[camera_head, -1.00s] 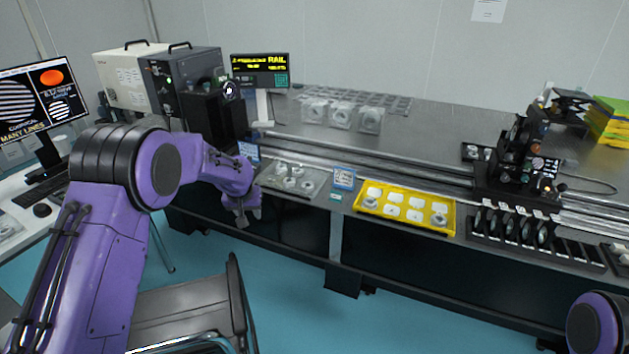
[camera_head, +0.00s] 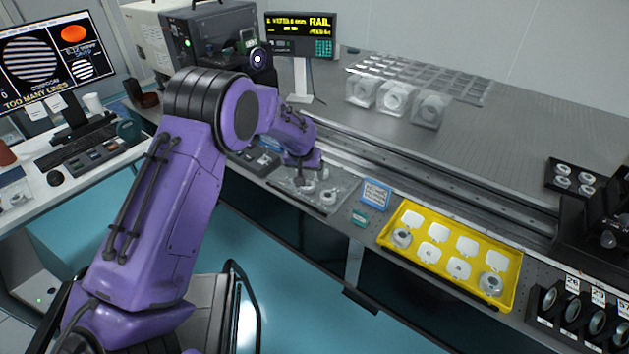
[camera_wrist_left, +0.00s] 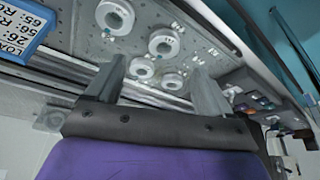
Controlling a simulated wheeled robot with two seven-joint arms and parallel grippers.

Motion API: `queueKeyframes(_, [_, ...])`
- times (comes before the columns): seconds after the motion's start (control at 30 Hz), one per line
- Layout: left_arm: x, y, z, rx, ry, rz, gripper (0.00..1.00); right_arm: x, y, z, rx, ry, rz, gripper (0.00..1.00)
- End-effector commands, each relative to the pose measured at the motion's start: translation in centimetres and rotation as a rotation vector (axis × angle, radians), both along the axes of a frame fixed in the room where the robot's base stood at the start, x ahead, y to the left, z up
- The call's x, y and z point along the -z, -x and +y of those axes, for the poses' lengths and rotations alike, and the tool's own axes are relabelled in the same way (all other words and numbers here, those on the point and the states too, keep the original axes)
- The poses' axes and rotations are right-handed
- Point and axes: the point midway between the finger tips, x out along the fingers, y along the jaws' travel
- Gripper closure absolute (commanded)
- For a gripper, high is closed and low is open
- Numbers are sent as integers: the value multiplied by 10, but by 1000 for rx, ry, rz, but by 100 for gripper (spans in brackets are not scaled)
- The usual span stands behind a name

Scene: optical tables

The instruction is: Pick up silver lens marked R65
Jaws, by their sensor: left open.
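Several silver ring-shaped lenses sit on a clear plate (camera_head: 345,182) at the table's front edge. In the head view one lens (camera_head: 328,196) shows below my left gripper (camera_head: 303,166), and the gripper partly covers the others. In the left wrist view the lenses show as a large one (camera_wrist_left: 115,16), one at upper middle (camera_wrist_left: 164,42), and smaller ones (camera_wrist_left: 142,68) and (camera_wrist_left: 173,80) between the fingers. Their markings are too small to read, so I cannot tell which is R65. My left gripper (camera_wrist_left: 158,72) is open and empty above the plate. My right gripper is not in view.
A blue sign (camera_head: 375,194) stands right of the plate; it also shows in the wrist view (camera_wrist_left: 22,28). Beyond it is a yellow tray (camera_head: 440,276) with white pads and lenses. A rail (camera_head: 440,180) runs behind, with clear blocks (camera_head: 430,110) farther back.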

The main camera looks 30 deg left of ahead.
Motion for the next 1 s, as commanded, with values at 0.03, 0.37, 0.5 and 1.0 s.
queueKeyframes(0.03, [9, -2, 2, 0, 0, 3, 18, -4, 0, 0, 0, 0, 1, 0])
queueKeyframes(0.37, [55, -26, 11, 0, 0, 12, 18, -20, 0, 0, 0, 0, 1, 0])
queueKeyframes(0.5, [77, -34, 16, -1, 0, 11, 18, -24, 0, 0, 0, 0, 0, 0])
queueKeyframes(1.0, [86, -36, 17, -2, 0, 12, 78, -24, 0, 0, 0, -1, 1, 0])
